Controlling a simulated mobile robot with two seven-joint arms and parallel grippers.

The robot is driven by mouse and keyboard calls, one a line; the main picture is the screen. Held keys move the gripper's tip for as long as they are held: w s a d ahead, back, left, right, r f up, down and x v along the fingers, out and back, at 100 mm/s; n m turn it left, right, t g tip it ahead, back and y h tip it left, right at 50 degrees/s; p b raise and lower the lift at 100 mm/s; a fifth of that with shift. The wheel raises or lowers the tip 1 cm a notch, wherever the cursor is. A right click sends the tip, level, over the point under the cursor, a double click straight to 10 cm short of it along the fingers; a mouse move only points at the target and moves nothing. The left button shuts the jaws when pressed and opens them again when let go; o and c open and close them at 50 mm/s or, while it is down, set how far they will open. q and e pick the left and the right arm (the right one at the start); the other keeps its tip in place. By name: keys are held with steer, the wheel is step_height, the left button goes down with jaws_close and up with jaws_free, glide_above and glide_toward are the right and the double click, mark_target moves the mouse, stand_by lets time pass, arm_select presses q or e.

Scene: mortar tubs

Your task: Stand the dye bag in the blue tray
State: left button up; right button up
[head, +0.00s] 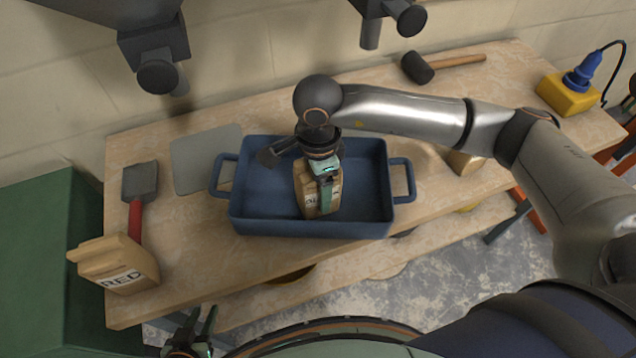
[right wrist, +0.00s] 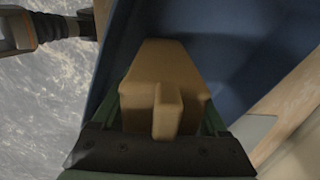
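A brown paper bag (head: 310,199) stands roughly upright inside the blue tray (head: 260,228), near the tray's middle. Its front label is mostly covered by a green finger, so I cannot read it. My right gripper (head: 324,190) reaches down over the bag with a finger on each side and appears shut on it. In the right wrist view the bag (right wrist: 165,85) fills the gap between the green fingers, with the blue tray wall beside it. Whether its base touches the tray floor is hard to tell. My left gripper (head: 197,328) is empty at the bottom left, its fingers apart.
A second brown bag (head: 122,268), labelled RED, is at the table's front left corner. A red-handled tool (head: 138,190), a grey sheet (head: 195,160), a mallet (head: 440,66) and a yellow box (head: 566,95) lie around the tray. A partly hidden block (head: 463,163) is right of it.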

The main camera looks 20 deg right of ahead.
steer(key=o, duration=0.3)
step_height(320, 180, up, 12)
steer(key=shift+r, duration=0.2)
stand_by(0.4)
